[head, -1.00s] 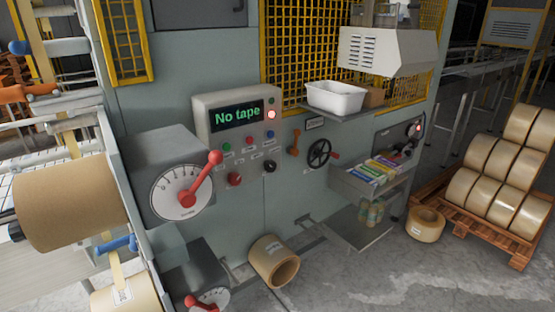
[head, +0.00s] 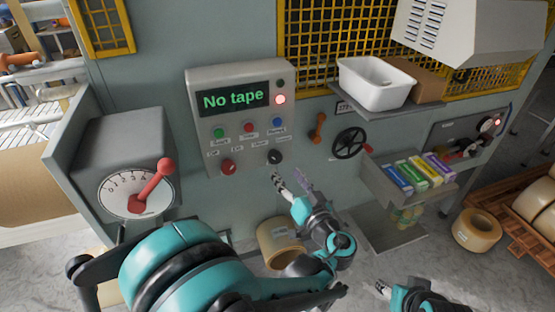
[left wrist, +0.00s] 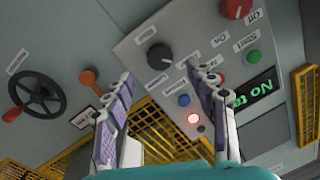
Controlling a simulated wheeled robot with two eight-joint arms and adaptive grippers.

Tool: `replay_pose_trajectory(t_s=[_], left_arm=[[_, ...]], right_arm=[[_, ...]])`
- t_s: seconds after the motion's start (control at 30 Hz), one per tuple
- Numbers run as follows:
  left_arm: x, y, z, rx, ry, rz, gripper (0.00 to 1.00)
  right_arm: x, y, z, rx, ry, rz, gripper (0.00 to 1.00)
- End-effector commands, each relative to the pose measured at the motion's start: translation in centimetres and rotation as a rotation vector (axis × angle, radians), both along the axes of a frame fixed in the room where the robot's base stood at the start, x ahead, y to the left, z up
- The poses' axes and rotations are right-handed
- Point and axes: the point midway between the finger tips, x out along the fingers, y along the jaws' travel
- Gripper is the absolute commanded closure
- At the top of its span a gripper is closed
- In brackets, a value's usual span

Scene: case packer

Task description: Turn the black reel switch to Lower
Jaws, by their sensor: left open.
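The black reel switch (head: 275,157) is a round black knob at the lower right of the control panel (head: 195,125). It also shows in the left wrist view (left wrist: 160,57), between and beyond the fingertips. Small labels surround it, too blurred to read surely, and I cannot tell its setting. My left gripper (head: 290,181) is open and empty, just below and slightly right of the switch in the head view, apart from it. Its two fingers (left wrist: 157,75) spread wide in the left wrist view. My right gripper (head: 381,288) shows only partly at the bottom edge; its opening is unclear.
A red knob (head: 228,166) sits left of the switch, with green, red and blue buttons above. The display (head: 233,98) reads "No tape" beside a lit red lamp (head: 280,99). An orange lever (head: 318,127) and black handwheel (head: 350,143) are to the right.

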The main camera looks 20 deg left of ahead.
Motion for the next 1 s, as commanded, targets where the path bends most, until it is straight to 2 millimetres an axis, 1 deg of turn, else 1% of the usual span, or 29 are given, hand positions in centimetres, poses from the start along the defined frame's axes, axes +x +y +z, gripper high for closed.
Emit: replay_pose_trajectory(t_s=[0.23, 0.4, 0.53, 0.77, 0.87, 0.9, 0.97, 1.0], left_arm=[[3.1, 2.8, -0.2, 0.000, 0.002, 0.005, 0.44], [4.8, 4.0, -0.1, 0.000, 0.003, 0.002, 0.44], [5.3, 4.5, -0.1, 0.000, 0.003, 0.002, 0.44], [5.4, 4.5, 0.0, 0.000, 0.004, 0.000, 0.44], [5.4, 4.5, 0.0, 0.000, 0.004, 0.000, 0.68], [5.3, 4.5, 0.0, 0.000, 0.004, 0.000, 0.78], [5.3, 4.5, 0.0, 0.000, 0.004, 0.000, 0.94], [5.3, 4.5, 0.0, 0.000, 0.004, 0.000, 0.94]], right_arm=[[0.0, 0.0, -0.8, 0.000, 0.000, 0.000, 0.51], [0.0, 0.0, -1.1, 0.000, 0.000, 0.000, 0.51], [0.0, 0.0, -1.1, 0.000, 0.000, 0.000, 0.51], [0.0, 0.0, -1.1, 0.000, 0.000, 0.000, 0.51], [0.0, 0.0, -1.1, 0.000, 0.000, 0.000, 0.51], [0.0, 0.0, -1.1, 0.000, 0.000, 0.000, 0.51], [0.0, 0.0, -1.1, 0.000, 0.000, 0.000, 0.51], [0.0, 0.0, -1.1, 0.000, 0.000, 0.000, 0.51]])
